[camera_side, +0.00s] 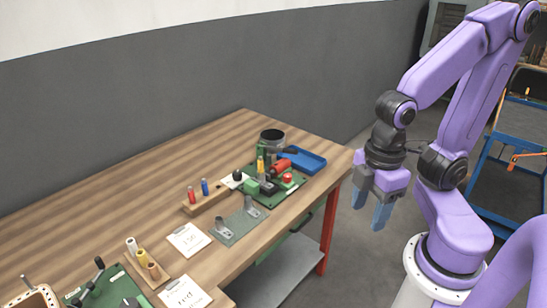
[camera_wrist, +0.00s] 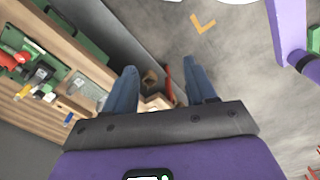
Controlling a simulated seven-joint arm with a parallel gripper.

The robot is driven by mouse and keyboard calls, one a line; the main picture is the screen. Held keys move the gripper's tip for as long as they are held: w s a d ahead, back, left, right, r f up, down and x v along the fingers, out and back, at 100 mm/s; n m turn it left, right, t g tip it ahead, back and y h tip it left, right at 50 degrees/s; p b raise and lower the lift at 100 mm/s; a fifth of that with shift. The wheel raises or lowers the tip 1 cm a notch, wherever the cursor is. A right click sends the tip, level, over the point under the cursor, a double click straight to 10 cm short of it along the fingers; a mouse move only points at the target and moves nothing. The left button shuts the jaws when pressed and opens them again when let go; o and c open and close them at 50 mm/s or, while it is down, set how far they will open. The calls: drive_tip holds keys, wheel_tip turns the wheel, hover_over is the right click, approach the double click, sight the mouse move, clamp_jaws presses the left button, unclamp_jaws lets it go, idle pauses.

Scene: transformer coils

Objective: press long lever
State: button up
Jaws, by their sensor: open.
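My gripper (camera_side: 372,203) hangs beyond the right end of the wooden table, fingers down, open and empty. In the wrist view its two blue fingers (camera_wrist: 162,85) stand apart with nothing between them. Another green board (camera_side: 76,296) at the lower left carries black-knobbed levers (camera_side: 100,263), partly cut off. I cannot tell which of these is the long lever. My gripper touches none of them.
A blue tray (camera_side: 303,160) and a dark pot (camera_side: 272,138) stand at the table's far right. A wooden rack (camera_side: 206,203) holds red and blue coils. A grey plate (camera_side: 238,228) with metal holders and two labelled cards (camera_side: 188,239) lie nearer. The table's back left is clear.

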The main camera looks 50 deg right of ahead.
drive_tip(key=shift+w+a, duration=0.1)
drive_tip(key=shift+w, duration=0.15)
clamp_jaws()
drive_tip(key=w+d+r+m, duration=0.1)
drive_tip(key=w+m, duration=0.1)
drive_tip(key=w, duration=0.5)
drive_tip(key=w+d+r+m+t, duration=0.1)
drive_tip(key=w+r+m, duration=0.15)
drive_tip(key=w, duration=0.55)
drive_tip(key=w+d+m, duration=0.1)
drive_tip(key=w+m, duration=0.2)
drive_tip(key=w, duration=0.4)
drive_tip(key=w+d+m, duration=0.2)
drive_tip(key=w+d, duration=0.4)
drive_tip(key=d, duration=0.3)
drive_tip(key=w+d+r+m+h, duration=0.1)
drive_tip(key=w+d+m, duration=0.2)
drive_tip(key=w+d, duration=0.4)
drive_tip(key=shift+d+t, duration=0.4)
drive_tip(key=shift+d, duration=0.85)
drive_tip(key=shift+w, duration=0.1)
